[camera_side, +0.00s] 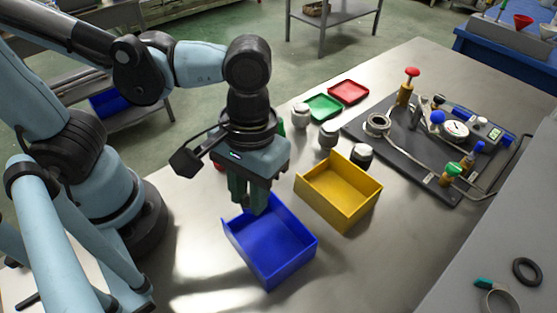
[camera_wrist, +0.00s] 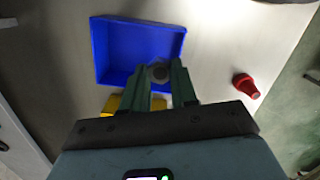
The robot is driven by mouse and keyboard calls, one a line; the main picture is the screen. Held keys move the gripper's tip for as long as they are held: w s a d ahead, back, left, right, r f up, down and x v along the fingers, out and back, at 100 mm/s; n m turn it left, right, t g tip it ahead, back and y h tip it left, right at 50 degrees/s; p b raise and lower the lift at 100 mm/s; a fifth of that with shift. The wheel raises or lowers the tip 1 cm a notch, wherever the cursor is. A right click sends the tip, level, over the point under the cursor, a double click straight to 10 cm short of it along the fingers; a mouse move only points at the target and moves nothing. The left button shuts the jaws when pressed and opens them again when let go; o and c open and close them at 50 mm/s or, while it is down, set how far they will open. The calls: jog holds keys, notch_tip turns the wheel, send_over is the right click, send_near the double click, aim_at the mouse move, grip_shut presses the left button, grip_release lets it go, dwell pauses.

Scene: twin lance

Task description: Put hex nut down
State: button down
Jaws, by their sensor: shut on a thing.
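My gripper (camera_side: 248,190) is above the blue bin (camera_side: 293,268), over its back left part, pointing down. In the wrist view, my gripper (camera_wrist: 160,82) is shut on a small grey round piece, the hex nut (camera_wrist: 159,73), held between the green fingertips. The nut is hidden behind the fingers in the side view. In the wrist view the blue bin (camera_wrist: 100,50) lies beyond the fingertips, and its inside looks empty. I cannot tell exactly how high the nut is above the bin floor.
A yellow bin (camera_side: 360,205) stands right of the blue one. Behind are several knobbed parts, a green tray (camera_side: 322,107) and a red tray (camera_side: 348,92). A dark board with valves and a gauge (camera_side: 455,130) lies right.

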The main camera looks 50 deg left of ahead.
aim_at(260, 235)
jog(key=shift+w+d+f+n, duration=0.3)
jog(key=shift+w+d, duration=0.05)
jog(key=shift+d+f, duration=0.1)
jog(key=shift+f, duration=3.9)
jog(key=shift+f, duration=0.1)
jog(key=c, duration=1.2)
grip_release()
jog(key=shift+o, duration=0.2)
